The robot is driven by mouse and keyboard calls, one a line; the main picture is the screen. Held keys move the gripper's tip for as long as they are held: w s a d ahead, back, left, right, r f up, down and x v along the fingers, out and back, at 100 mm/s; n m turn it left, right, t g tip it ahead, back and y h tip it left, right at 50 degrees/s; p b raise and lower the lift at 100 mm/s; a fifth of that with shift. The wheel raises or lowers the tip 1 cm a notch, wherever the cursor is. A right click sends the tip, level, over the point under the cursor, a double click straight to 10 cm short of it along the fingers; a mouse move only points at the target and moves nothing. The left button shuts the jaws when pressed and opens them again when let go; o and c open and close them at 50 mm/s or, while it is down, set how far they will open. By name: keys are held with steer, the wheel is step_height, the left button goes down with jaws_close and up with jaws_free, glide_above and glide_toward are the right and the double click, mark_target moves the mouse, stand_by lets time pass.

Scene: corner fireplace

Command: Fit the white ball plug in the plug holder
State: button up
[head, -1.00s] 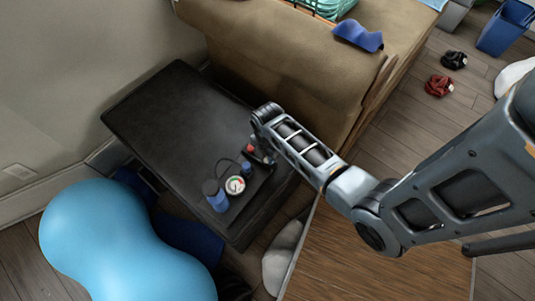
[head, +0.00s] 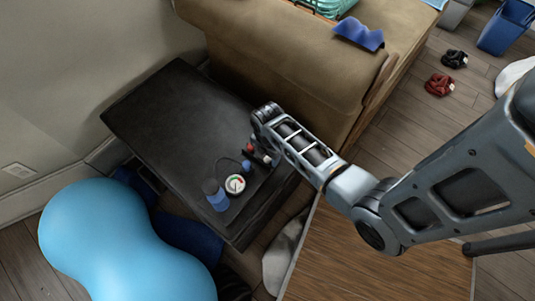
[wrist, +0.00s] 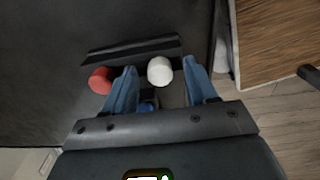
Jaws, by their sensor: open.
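A red ball plug (wrist: 100,80) lies just outside the left finger and also shows in the head view (head: 250,148). A dark raised bar (wrist: 130,50) runs beyond the balls; it may be the plug holder, but I cannot tell. In the head view my wrist hides most of this area.
A pressure gauge (head: 235,184) and a blue cylinder (head: 217,198) stand near the front edge of the black table (head: 175,110). The table's back left is clear. A brown sofa (head: 290,70) rises close behind my wrist. A blue peanut ball (head: 110,240) and a wooden surface (head: 375,255) flank the table.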

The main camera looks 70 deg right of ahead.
steer(key=shift+r, duration=0.1)
step_height(320, 180, up, 8)
steer(key=shift+f+p, duration=0.2)
steer(key=shift+p, duration=0.55)
steer(key=shift+s+a, duration=0.1)
steer(key=s+a+r+m+t+h, duration=0.2)
steer(key=s+a+r+m+t, duration=0.6)
steer(key=a, duration=0.3)
steer(key=s+a+r+m+t, duration=0.2)
steer(key=s+r, duration=0.1)
steer(key=r, duration=0.5)
steer(key=s+a+r+m+t+y, duration=0.1)
steer(key=s+a+r+m+t, duration=0.1)
steer(key=r, duration=0.6)
steer(key=s+a+r+m+t+y, duration=0.1)
steer(key=s+r+m+t, duration=0.2)
steer(key=r, duration=0.6)
steer(key=shift+s+a, duration=0.3)
steer(key=shift+a, duration=0.1)
